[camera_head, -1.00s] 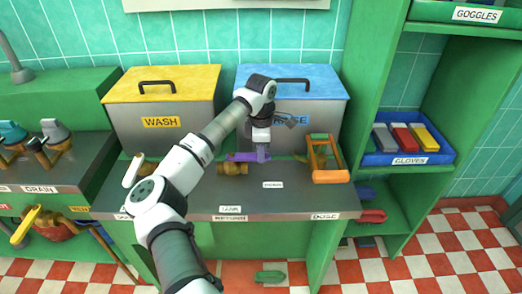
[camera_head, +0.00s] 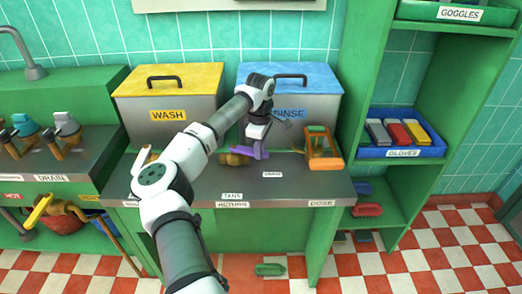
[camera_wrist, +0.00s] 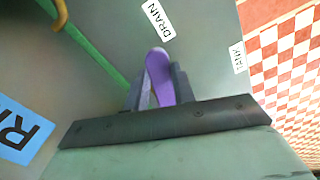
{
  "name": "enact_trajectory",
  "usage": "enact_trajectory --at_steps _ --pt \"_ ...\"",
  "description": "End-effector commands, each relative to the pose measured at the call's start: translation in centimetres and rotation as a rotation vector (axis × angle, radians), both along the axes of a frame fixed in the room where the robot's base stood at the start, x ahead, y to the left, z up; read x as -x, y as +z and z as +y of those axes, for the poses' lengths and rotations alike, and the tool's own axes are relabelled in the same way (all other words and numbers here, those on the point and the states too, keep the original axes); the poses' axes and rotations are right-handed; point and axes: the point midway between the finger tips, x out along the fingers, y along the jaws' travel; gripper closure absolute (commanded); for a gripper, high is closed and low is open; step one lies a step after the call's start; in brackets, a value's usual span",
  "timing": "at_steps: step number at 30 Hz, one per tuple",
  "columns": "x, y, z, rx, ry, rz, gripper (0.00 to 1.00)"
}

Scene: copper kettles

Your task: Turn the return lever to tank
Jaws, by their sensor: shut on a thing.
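The purple return lever (camera_head: 246,150) sits on a brass valve (camera_head: 233,159) on the grey bench. Its outer end points right and slightly toward the front. My gripper (camera_head: 262,153) is shut on that end; in the wrist view the purple tip (camera_wrist: 159,68) shows between my two fingers (camera_wrist: 160,92). The DRAIN label (camera_head: 272,174) lies just in front of the lever end and beyond its tip in the wrist view (camera_wrist: 157,19). The TANK label (camera_head: 232,196) is nearer the bench's front edge, above the RETURN label (camera_head: 232,205).
The grey WASH tank (camera_head: 168,105) and blue-lidded RINSE tank (camera_head: 310,100) stand behind. Shelves with a blue GLOVES tray (camera_head: 402,152) stand further right. The bench front is mostly clear.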

Motion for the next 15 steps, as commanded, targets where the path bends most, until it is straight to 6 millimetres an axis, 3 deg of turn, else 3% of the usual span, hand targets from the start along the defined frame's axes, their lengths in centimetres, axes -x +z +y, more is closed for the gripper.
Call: enact_trajectory --at_steps 15 --pt "3.1 0.0 2.5 -0.004 -0.483 0.002 1.00"
